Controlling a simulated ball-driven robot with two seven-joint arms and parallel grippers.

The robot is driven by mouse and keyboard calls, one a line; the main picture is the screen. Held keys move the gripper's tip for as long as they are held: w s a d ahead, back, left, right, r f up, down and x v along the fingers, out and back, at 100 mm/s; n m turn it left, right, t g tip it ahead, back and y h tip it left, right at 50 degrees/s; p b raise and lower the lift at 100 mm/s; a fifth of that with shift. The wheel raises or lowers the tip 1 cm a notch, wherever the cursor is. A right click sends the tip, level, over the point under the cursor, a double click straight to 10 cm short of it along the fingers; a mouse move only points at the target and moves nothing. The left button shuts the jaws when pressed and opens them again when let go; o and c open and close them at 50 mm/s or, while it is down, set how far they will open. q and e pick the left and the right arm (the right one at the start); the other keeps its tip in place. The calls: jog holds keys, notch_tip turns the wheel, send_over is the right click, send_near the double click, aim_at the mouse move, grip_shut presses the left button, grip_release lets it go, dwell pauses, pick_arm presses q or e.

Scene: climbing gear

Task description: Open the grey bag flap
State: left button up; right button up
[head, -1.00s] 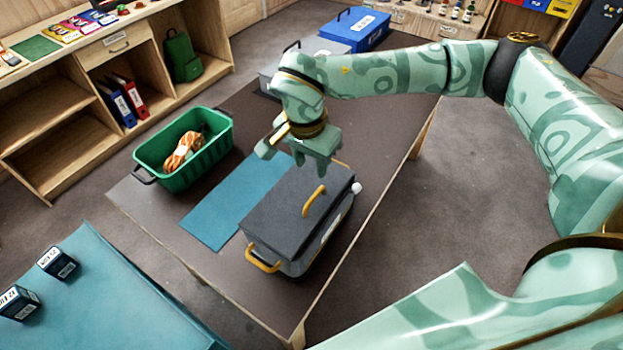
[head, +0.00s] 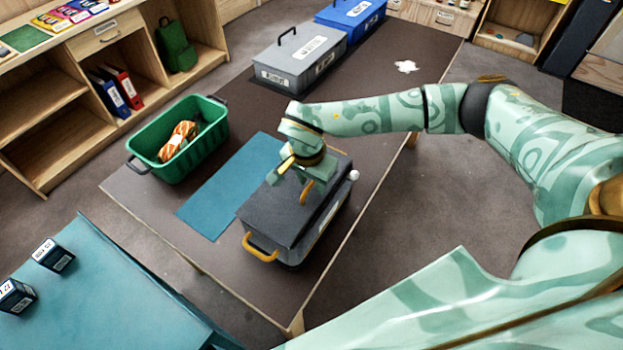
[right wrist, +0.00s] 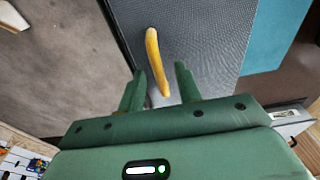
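The grey bag (head: 325,222) sits on the brown table, its dark flap (head: 270,212) lying closed on top. A yellow pull (head: 306,193) stands up on the flap; it also shows in the right wrist view (right wrist: 153,48). My right gripper (head: 300,176) is just above the flap at the pull, hiding part of it in the head view. In the right wrist view the gripper (right wrist: 160,82) has its fingers apart, with the near end of the pull between them. Contact cannot be told. My left gripper is not in view.
A green crate (head: 210,140) holding an orange-striped rope (head: 178,138) stands left of a blue mat (head: 212,205) on the table. A grey case (head: 285,72) and a blue case (head: 352,22) stand at the back. The table's right edge is close to the bag.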

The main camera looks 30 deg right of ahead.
aim_at(300, 186)
grip_shut()
jog(key=shift+w+a+r+p, duration=0.15)
jog(key=shift+w+r+p, duration=0.15)
jog(key=shift+r, duration=0.3)
jog(key=shift+w+a+r+p, duration=0.15)
jog(key=shift+w+r+p, duration=0.15)
jog(key=shift+r, duration=0.25)
jog(key=shift+w+a+r+p, duration=0.3)
jog(key=shift+w+a+r, duration=0.2)
jog(key=shift+w+r, duration=0.35)
jog(key=shift+r, duration=0.1)
jog(key=shift+w+a+r, duration=0.45)
jog(key=shift+w+r, duration=0.15)
jog(key=shift+w, duration=0.15)
jog(key=o, duration=0.8)
grip_release()
jog(key=shift+c, duration=0.2)
